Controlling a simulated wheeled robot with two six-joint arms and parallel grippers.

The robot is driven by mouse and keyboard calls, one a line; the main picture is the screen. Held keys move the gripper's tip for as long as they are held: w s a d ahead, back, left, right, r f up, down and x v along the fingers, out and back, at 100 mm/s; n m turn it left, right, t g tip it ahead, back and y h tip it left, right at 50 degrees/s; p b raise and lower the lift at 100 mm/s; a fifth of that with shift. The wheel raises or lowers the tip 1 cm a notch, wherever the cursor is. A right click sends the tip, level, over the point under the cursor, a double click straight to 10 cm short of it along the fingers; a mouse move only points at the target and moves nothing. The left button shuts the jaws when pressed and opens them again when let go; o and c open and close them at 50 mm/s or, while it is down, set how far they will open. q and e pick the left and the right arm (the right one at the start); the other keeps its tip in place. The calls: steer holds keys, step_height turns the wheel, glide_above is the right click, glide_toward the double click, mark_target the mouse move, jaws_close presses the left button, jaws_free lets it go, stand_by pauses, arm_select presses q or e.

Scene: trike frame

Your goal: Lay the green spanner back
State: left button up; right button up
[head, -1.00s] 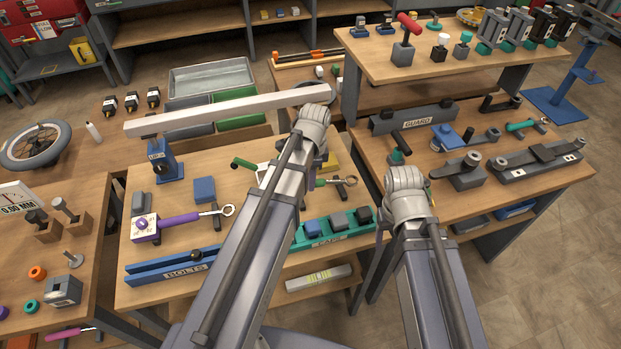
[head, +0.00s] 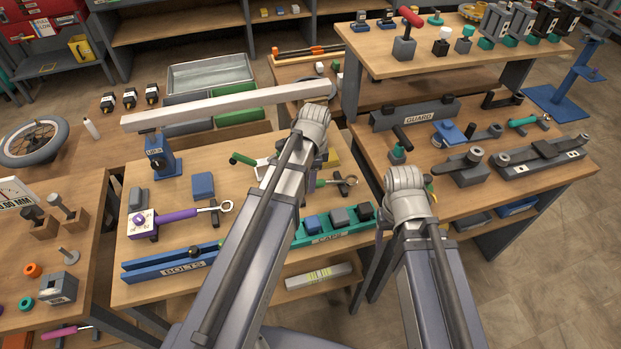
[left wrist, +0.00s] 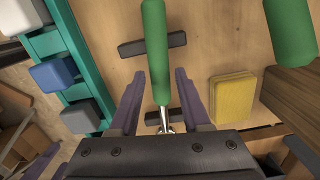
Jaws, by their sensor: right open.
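The green spanner (head: 322,183) lies on the middle bench, its ring end to the right; my left arm hides much of its handle in the head view. In the left wrist view the green handle (left wrist: 156,45) runs between the fingers of my left gripper (left wrist: 160,75), with a gap on each side. The fingers are open. Dark rests (left wrist: 132,48) show on the board under the spanner. My right gripper (head: 405,187) hangs beyond the bench's right edge, empty as far as I can see; its fingers are hidden.
A teal caps rack (head: 305,237) stands in front of the spanner and a yellow block (head: 333,159) behind it. Another green handle (head: 242,160) is to the left. A purple spanner (head: 178,216) and a blue bolts rack (head: 150,270) lie further left.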

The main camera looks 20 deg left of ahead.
arm_select(q)
steer(key=shift+o, duration=1.2)
steer(key=r+p, duration=0.8)
steer(key=shift+d, duration=0.2)
steer(key=shift+w+f, duration=0.1)
steer(key=shift+s+d, duration=0.25)
steer(key=s+d+n, duration=0.8)
steer(key=s+d, duration=0.4)
steer(key=shift+s+n+y, duration=0.3)
steer(key=shift+s+n, duration=0.1)
